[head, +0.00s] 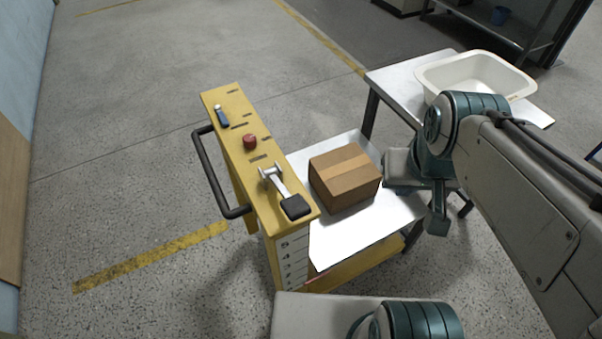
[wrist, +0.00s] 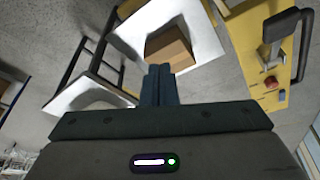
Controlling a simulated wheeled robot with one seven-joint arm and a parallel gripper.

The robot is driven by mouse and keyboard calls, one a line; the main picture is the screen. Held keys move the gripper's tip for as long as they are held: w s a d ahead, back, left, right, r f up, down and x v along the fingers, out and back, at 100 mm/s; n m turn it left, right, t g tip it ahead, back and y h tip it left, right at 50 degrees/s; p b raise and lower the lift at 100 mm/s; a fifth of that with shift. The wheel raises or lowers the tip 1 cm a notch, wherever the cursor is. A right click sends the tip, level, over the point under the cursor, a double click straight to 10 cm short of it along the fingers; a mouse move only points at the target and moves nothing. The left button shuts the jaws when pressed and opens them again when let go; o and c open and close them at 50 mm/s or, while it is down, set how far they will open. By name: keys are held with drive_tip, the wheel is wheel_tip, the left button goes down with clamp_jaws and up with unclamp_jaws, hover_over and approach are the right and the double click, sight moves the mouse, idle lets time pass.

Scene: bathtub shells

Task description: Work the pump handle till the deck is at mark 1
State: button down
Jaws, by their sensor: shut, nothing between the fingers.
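The yellow lift cart's column (head: 245,150) stands left of my gripper. On its top, the pump handle (head: 296,206) is a silver lever with a black pad, at the near end; it also shows in the wrist view (wrist: 279,26). The silver deck (head: 345,240) carries a cardboard box (head: 345,175). A white scale with dark marks (head: 292,258) runs down the column's near face; its numbers are too small to read. A small red line shows by the deck's near edge. My gripper (head: 437,225) is above the deck's right side, apart from the handle; its fingers are together and empty (wrist: 159,72).
A red knob (head: 250,142) and a blue-tipped lever (head: 222,117) are on the column top. A black push bar (head: 207,165) is on its left side. A table (head: 390,78) with a white tub shell (head: 470,75) stands behind right. The floor at left is clear.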

wheel_tip(320, 180, up, 6)
drive_tip(key=r+n+g+h+b, duration=0.15)
drive_tip(key=n+g+b, duration=0.35)
drive_tip(key=n, duration=1.9)
hover_over(296, 203)
drive_tip(key=w+a+p, duration=0.1)
drive_tip(key=w+a, duration=0.2)
drive_tip(key=w, duration=0.1)
drive_tip(key=f+g, duration=0.1)
drive_tip(key=shift+d, duration=0.25)
drive_tip(key=shift+f, duration=0.1)
drive_tip(key=x, duration=1.4)
drive_tip(key=shift+s+d, duration=0.15)
drive_tip(key=shift+s, duration=0.1)
